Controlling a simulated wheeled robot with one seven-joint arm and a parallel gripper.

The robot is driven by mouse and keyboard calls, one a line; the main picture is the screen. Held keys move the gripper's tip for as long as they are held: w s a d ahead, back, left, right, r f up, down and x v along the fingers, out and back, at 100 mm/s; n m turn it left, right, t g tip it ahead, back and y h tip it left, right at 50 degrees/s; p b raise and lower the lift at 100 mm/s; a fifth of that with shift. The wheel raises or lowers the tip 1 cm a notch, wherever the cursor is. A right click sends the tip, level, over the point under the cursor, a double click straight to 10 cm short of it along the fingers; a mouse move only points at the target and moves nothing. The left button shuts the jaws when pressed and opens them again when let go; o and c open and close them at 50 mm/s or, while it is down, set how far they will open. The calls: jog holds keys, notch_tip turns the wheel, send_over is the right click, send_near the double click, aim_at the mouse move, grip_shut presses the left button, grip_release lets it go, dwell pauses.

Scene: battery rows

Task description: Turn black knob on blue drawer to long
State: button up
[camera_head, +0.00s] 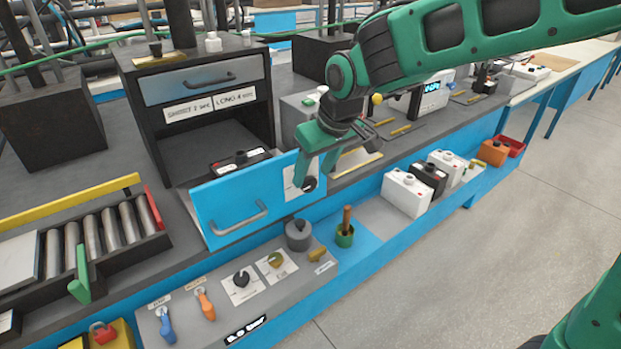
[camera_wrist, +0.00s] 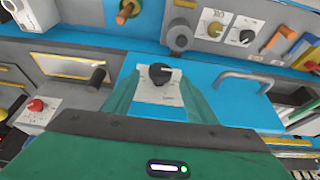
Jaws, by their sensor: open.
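The blue drawer (camera_head: 228,205) is pulled out of a dark cabinet, with a black battery-like box (camera_head: 240,161) inside it. The black knob (camera_head: 310,184) sits on a white plate at the right of the drawer front. In the wrist view the black knob (camera_wrist: 160,72) and its white plate show between my two green fingers; the plate's small print is too blurred to read. My gripper (camera_head: 315,176) is open, with its fingers on either side of the knob. I cannot tell whether the fingers touch it. The drawer front also shows in the wrist view (camera_wrist: 205,88).
A grey drawer (camera_head: 205,80) above is shut, with labels reading "SHORT" and "LONG" below it. A lower panel holds other knobs (camera_head: 242,279), orange and blue levers (camera_head: 205,304) and a grey round knob (camera_head: 298,235). White and black batteries (camera_head: 405,192) stand on the ledge at right.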

aim_at(311, 179)
jog(key=shift+x, duration=1.7)
jog(key=c, duration=1)
jog(key=shift+c, duration=0.2)
